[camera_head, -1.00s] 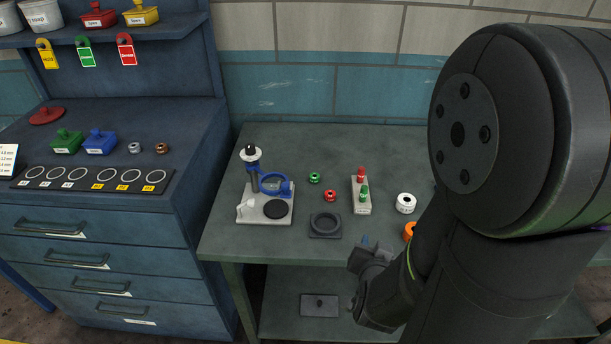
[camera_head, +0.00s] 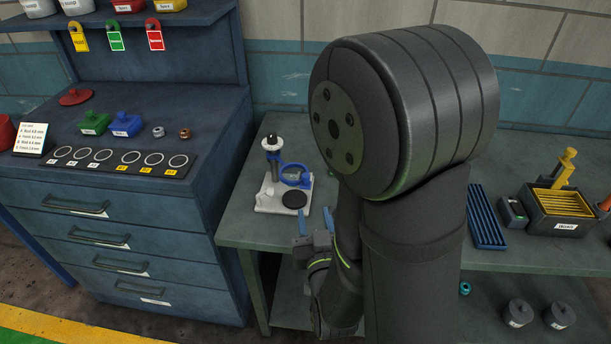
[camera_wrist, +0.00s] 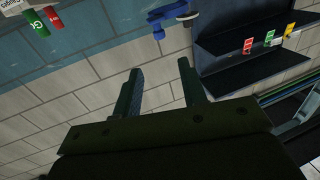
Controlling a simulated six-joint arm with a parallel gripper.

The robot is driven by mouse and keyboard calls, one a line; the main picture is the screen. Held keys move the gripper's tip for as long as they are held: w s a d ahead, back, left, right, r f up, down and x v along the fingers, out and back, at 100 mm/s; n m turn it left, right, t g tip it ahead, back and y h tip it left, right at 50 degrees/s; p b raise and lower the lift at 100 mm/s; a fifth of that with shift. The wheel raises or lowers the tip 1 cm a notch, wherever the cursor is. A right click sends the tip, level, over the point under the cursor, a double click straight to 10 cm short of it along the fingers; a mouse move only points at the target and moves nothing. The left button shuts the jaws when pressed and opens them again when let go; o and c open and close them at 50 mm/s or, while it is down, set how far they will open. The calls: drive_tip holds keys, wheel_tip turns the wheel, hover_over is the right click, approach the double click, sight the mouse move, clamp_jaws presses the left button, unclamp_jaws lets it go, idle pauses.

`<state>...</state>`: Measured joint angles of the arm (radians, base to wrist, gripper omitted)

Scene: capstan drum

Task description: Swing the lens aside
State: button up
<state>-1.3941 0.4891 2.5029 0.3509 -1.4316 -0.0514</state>
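The lens is a blue ring (camera_head: 295,174) on a small stand near the table's left end. The stand has a white base (camera_head: 270,203), a dark post with a white and black top, and a round black pad (camera_head: 294,199). The ring sits to the right of the post, above the pad. My gripper (camera_head: 316,221) is in front of the stand, to its lower right, apart from it. Its two blue-tipped fingers are spread with nothing between them. In the wrist view my gripper (camera_wrist: 160,88) is also open, and a blue part, likely the lens, shows beyond it (camera_wrist: 170,20).
A blue drawer cabinet (camera_head: 130,215) with a shelf stands left of the table (camera_head: 240,225). My arm hides the table's middle. A blue ribbed tray (camera_head: 486,216) and a grey box (camera_head: 560,212) are at the right. A red and a green peg (camera_wrist: 46,22) show in the wrist view.

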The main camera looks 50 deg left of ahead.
sight(306, 179)
drive_tip(key=x, duration=1.4)
clamp_jaws()
